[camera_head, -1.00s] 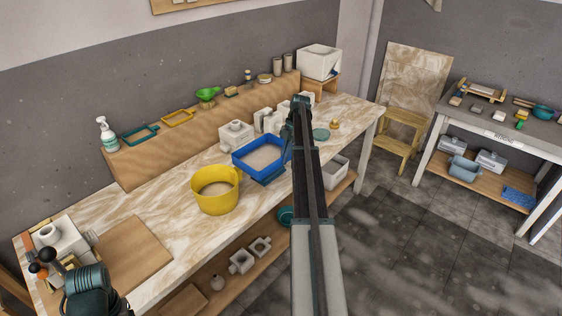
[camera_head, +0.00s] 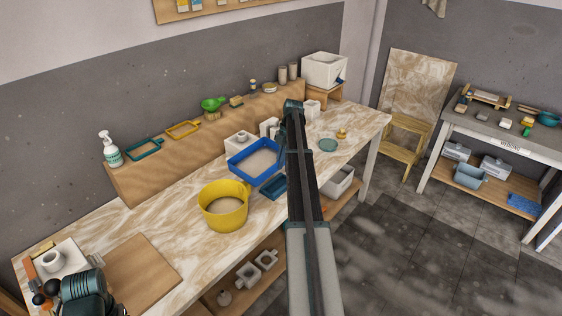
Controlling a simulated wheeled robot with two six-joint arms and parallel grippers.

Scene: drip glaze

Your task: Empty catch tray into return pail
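The blue catch tray (camera_head: 236,170), with a pale beige inside, is at mid-table behind the yellow return pail (camera_head: 222,220). The pail stands upright with beige contents. My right arm crosses the middle of the view. My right gripper (camera_head: 284,146) is at the tray's right edge, partly hidden by the arm, and appears shut on it. The tray looks roughly level and is up and left of a darker blue holder (camera_head: 273,187). My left arm's dark end (camera_head: 82,288) is at the lower left, away from the tray. Its fingers cannot be made out.
White blocks (camera_head: 240,142) stand behind the tray. A wooden ledge (camera_head: 150,180) carries a spray bottle (camera_head: 110,150) and several small tools. A wooden board (camera_head: 135,265) lies left of the pail. A white box (camera_head: 325,69) stands at the back right. A grey-topped table (camera_head: 490,125) is farther right.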

